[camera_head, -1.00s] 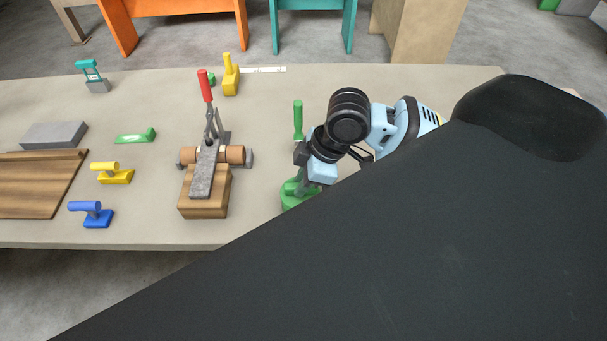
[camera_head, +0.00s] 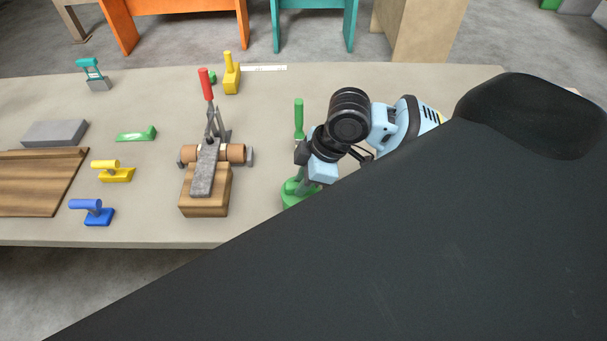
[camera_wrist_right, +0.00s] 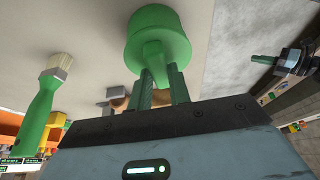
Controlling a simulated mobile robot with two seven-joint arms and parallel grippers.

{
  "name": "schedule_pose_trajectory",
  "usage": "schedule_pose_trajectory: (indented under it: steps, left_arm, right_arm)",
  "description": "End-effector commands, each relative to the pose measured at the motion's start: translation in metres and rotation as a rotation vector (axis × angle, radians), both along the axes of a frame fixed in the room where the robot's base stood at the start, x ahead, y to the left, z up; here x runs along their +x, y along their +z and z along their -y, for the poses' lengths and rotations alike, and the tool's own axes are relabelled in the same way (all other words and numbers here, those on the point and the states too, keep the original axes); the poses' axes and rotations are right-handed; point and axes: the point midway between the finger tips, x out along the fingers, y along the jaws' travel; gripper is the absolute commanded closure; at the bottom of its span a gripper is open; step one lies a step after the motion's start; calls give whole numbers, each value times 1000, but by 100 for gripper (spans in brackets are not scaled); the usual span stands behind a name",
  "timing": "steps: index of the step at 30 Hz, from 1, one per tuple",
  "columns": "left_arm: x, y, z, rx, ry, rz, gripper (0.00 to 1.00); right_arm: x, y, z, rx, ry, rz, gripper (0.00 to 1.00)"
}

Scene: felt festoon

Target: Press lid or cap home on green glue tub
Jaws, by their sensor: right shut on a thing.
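The green glue tub (camera_head: 292,201) stands near the front edge of the workbench, partly hidden by my right gripper and arm. My right gripper (camera_head: 299,184) points down at it from above. In the right wrist view, the two fingers (camera_wrist_right: 163,86) are shut on a green tapered knob (camera_wrist_right: 152,56) joined to the wide round green top (camera_wrist_right: 158,22). I cannot tell where lid and tub meet, or whether any gap is between them. A dark device at the right edge of that view looks like my left gripper (camera_wrist_right: 266,60); its jaw state is unclear.
A wooden block with a red-handled clamp (camera_head: 205,203) is to the left. Yellow (camera_head: 113,173) and blue (camera_head: 93,213) hand tools lie farther left. My dark arm covers the lower right.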

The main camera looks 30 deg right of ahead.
Motion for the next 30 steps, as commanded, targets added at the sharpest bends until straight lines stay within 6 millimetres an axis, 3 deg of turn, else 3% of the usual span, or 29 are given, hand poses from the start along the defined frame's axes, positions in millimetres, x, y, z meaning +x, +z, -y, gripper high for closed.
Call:
schedule_pose_trajectory:
  steps: [25, 26, 30]
  left_arm:
    - [0, 0, 0, 1, -1, 0, 100]
    - [0, 0, 0, 1, -1, 0, 100]
    - [0, 0, 0, 1, -1, 0, 100]
  right_arm:
    - [0, -2, 0, 0, 0, 0, 100]
    - [0, -2, 0, 0, 0, 0, 80]
    - [0, -2, 0, 0, 0, 0, 61]
